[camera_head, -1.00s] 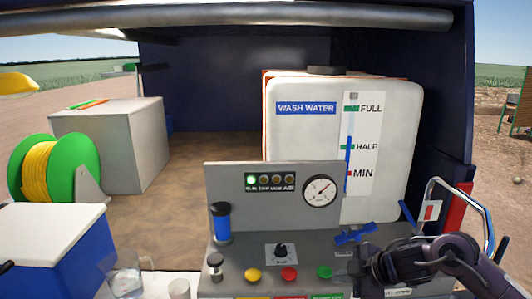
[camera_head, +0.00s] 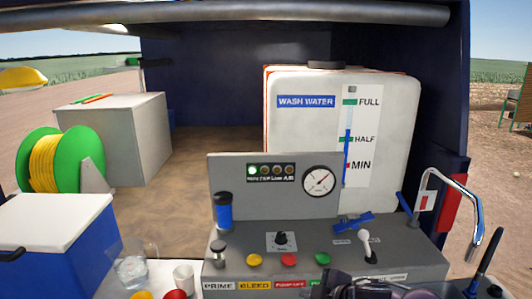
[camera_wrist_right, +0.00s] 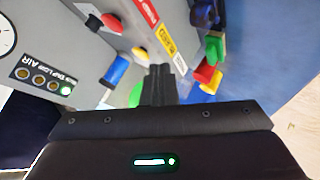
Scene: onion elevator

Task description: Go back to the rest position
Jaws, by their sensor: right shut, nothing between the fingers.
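My right gripper (camera_wrist_right: 160,82) shows in the right wrist view with its dark fingers shut and empty. Behind them is the grey control panel with its labels and buttons, and they appear apart from it. In the head view, dark parts of my right arm show at the bottom edge, in front of the panel's lower right; the fingertips cannot be made out there. My left gripper is not in view.
The grey control panel (camera_head: 330,244) carries a gauge (camera_head: 319,182), coloured buttons, a blue valve (camera_head: 354,221) and a white lever (camera_head: 366,245). A curved tap (camera_head: 450,185) stands at right. A glass jug (camera_head: 133,268) and white cup (camera_head: 183,275) stand at lower left.

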